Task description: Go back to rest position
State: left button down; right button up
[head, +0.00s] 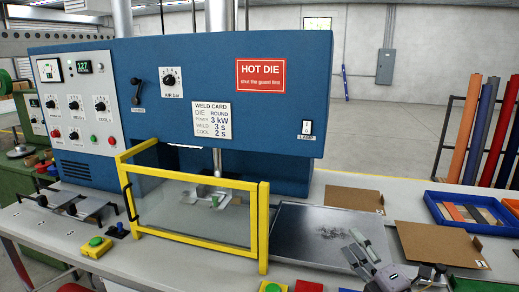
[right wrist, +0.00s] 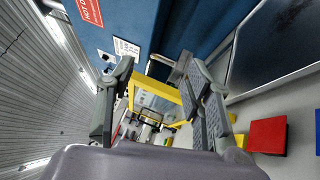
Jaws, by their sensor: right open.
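My right gripper (head: 358,246) is at the bottom right of the head view, over the bench in front of the grey metal tray (head: 310,232). Its fingers are apart with nothing between them. In the right wrist view the open fingers (right wrist: 153,72) frame the yellow-edged guard (right wrist: 155,95) of the blue welder. My left gripper is not in view.
The blue welder (head: 190,65) stands at the back of the bench. Its clear guard with a yellow frame (head: 263,228) stands in front of the die. Cardboard pieces (head: 438,243) and a blue bin (head: 432,204) are at the right. A yellow box with a green button (head: 96,245) sits at front left.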

jog(key=s+d+f+m+g+h, duration=0.2)
jog(key=s+f+m+g+h, duration=0.15)
jog(key=s+f+m, duration=0.35)
jog(key=s+d+f+m+g+h, duration=0.1)
jog(key=s+f+m+g+h, duration=0.1)
jog(key=s+f+m+h, duration=0.45)
jog(key=s+a+f+m+g+y, duration=0.2)
jog(key=s+a+f+m+g, duration=0.25)
jog(key=s, duration=0.55)
jog(key=s+a+f+m+g+y, duration=0.1)
jog(key=s+f+m+g, duration=0.35)
jog(key=s+f, duration=0.4)
notch_tip(320, 180, down, 29)
jog(key=s+n+g+b, duration=0.1)
jog(key=s+g+b, duration=0.15)
jog(key=b, duration=0.25)
jog(key=s+d+f+b, duration=0.1)
jog(key=s+f+b, duration=0.1)
jog(key=s+f, duration=0.6)
jog(key=s+d+f+g+b, duration=0.1)
jog(key=s+d+f+b, duration=0.1)
jog(key=s+f, duration=0.7)
notch_tip(320, 180, down, 5)
jog(key=shift+s+d+b, duration=0.15)
jog(key=shift+b, duration=0.35)
